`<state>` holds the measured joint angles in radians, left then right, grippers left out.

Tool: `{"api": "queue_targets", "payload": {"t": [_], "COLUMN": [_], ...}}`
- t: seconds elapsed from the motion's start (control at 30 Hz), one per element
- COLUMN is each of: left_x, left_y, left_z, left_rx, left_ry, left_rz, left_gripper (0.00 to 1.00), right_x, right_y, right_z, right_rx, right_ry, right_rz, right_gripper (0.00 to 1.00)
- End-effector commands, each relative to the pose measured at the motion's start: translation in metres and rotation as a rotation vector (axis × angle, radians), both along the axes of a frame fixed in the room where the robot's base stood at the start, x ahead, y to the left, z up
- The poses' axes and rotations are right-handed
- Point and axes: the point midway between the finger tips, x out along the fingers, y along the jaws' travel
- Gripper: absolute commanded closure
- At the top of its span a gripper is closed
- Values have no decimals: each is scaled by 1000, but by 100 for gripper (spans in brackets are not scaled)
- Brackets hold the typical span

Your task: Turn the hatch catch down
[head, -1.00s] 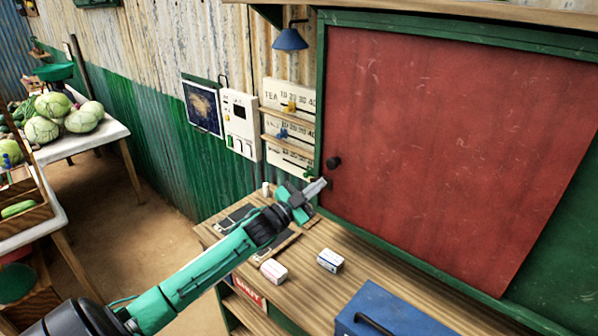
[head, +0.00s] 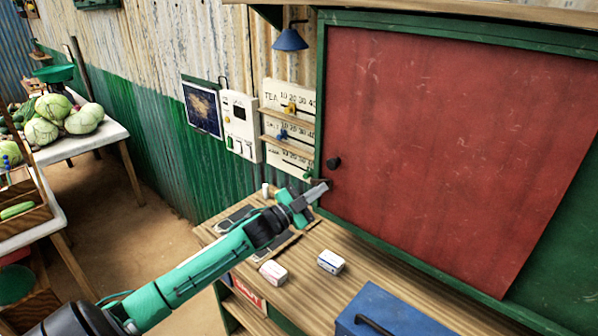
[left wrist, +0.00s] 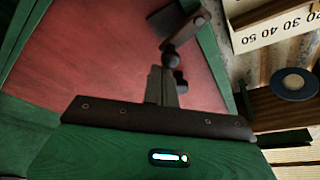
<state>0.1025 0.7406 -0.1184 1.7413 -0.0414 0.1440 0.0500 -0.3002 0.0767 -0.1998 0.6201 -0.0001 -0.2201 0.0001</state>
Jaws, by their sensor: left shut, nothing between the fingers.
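The red hatch panel (head: 450,150) sits in a green frame and looks closed. A black knob (head: 333,162) sticks out near its left edge. A small dark piece, apparently the catch (head: 318,181), shows just below the knob, partly hidden by my left gripper (head: 325,187). That gripper is shut and empty, its tip at the panel's lower left edge; I cannot tell whether it touches the catch. In the left wrist view, the shut fingers (left wrist: 161,86) point at dark fittings by the red panel, including a brown block (left wrist: 186,30). My right gripper is not in view.
A blue box (head: 385,315) stands at the front. A price board (head: 287,95) hangs left of the frame.

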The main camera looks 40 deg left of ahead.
Motion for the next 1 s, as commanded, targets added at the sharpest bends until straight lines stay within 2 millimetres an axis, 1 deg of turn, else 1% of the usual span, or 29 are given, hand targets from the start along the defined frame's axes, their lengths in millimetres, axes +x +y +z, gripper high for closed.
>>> {"api": "queue_targets", "payload": {"t": [0.6, 1.0], "left_x": [0, 0], "left_y": [0, -1], "left_z": [-5, -6], "left_rx": [71, 88], "left_ry": [-4, -5], "left_rz": [2, 2], "left_gripper": [100, 100], "right_x": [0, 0], "right_y": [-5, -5], "right_z": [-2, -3], "right_rx": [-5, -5], "right_ry": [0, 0], "right_rz": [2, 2], "right_gripper": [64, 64]}}
